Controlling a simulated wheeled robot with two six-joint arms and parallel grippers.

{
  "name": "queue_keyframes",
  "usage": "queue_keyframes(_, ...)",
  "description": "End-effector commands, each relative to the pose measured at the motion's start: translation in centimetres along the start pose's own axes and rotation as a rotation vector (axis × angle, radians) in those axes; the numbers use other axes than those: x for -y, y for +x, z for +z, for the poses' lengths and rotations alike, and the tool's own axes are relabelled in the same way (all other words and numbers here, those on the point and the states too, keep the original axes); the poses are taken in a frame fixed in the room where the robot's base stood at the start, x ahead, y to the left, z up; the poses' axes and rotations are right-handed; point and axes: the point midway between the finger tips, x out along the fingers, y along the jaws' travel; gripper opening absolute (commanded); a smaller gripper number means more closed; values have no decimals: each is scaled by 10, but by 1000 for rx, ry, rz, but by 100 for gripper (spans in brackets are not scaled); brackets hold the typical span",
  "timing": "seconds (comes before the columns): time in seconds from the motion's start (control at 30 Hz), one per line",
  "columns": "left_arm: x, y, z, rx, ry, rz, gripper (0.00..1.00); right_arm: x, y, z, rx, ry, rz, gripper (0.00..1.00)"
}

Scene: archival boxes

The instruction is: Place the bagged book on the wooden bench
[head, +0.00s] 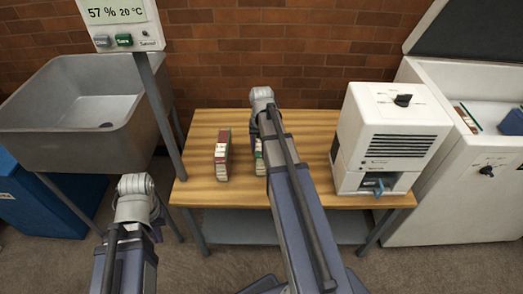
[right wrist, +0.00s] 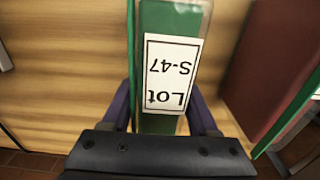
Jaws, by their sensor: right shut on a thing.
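The book in my right gripper shows in the right wrist view as a green cover (right wrist: 160,20) with a white upside-down label (right wrist: 172,72) reading "Lot S-47". A clear edge beside it looks like a bag. My right gripper (right wrist: 160,112) is shut on it, one finger on each side. In the head view this book (head: 259,158) is upright at the wooden bench (head: 300,185), mostly hidden by my right arm; I cannot tell whether it touches the top. My left gripper (head: 156,232) is low at the left, before the bench, its fingers unclear and apart from the books.
Another red and green book stack (head: 222,155) stands on the bench to the left. A white machine (head: 392,125) stands at the bench's right end. A grey sink (head: 80,110) is left; an open white chest (head: 470,190) is right. Bench top between book and machine is clear.

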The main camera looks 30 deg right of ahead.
Motion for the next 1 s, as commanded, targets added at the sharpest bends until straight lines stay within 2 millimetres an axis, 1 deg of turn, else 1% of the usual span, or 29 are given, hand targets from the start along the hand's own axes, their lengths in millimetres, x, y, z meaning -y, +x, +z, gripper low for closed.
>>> queue_keyframes(0.13, 0, -1, 0, 0, 0, 0, 0, 0, -1, 0, 0, 0, 0, 0)
queue_keyframes(0.27, 0, 3, 0, 0, 0, 0, 0, 0, 3, 0, 0, 0, 0, 0)
queue_keyframes(0.3, 0, 2, 0, 0, 0, 0, 0, 0, 2, 0, 0, 0, 0, 63)
queue_keyframes(0.53, 0, 2, 0, 0, 0, 0, 0, 0, 2, 0, 0, 0, 0, 89)
queue_keyframes(0.83, 0, 1, 0, 0, 0, 0, 0, 0, 1, 0, 0, 0, 0, 90)
queue_keyframes(1.0, 1, -6, 0, 0, 0, 0, 0, 0, -6, 0, 0, 0, 0, 90)
